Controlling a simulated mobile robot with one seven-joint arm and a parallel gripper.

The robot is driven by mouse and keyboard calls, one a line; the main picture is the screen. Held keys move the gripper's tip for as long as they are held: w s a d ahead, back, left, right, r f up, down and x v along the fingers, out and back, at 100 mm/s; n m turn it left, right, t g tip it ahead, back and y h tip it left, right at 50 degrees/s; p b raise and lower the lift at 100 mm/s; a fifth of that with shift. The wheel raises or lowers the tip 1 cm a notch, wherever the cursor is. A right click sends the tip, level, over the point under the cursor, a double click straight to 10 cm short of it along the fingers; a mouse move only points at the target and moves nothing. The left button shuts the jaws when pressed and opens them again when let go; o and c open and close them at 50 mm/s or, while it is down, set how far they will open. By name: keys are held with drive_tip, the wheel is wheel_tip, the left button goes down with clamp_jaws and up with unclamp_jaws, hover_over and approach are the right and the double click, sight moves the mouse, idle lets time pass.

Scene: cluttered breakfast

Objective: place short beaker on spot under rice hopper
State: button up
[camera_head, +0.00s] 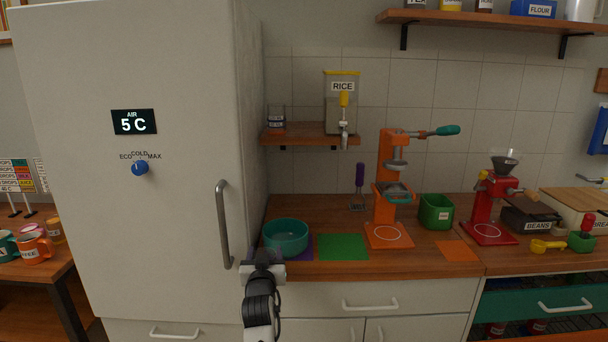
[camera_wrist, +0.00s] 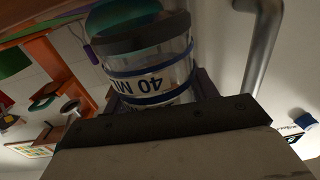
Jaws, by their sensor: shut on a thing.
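My gripper (camera_head: 262,268) is in front of the counter edge, beside the fridge handle. In the wrist view my gripper (camera_wrist: 158,95) is shut on a short clear beaker (camera_wrist: 150,72) with blue bands and a "40 ML" label. The beaker cannot be made out clearly in the head view. The rice hopper (camera_head: 341,112), labelled RICE with a yellow lid, stands on the wall shelf. Its spout hangs at the shelf's front edge. A green square (camera_head: 342,247) lies bare on the counter below the hopper.
A teal bowl (camera_head: 286,236) stands on a purple square, just behind my gripper. An orange press (camera_head: 388,190) stands right of the green square. The fridge (camera_head: 180,200) bounds the left. Another labelled glass (camera_head: 277,118) stands on the shelf.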

drive_tip(key=s+d+f, duration=0.3)
drive_tip(key=s+f, duration=0.1)
drive_tip(key=f, duration=0.4)
drive_tip(key=s+d+f+h+b, duration=0.1)
drive_tip(key=s+d+f, duration=0.25)
drive_tip(key=f, duration=0.45)
drive_tip(key=s+d+f, duration=0.4)
drive_tip(key=f, duration=0.4)
drive_tip(key=s+f, duration=1.1)
drive_tip(key=shift+m, duration=0.3)
drive_tip(key=shift+d+f, duration=0.1)
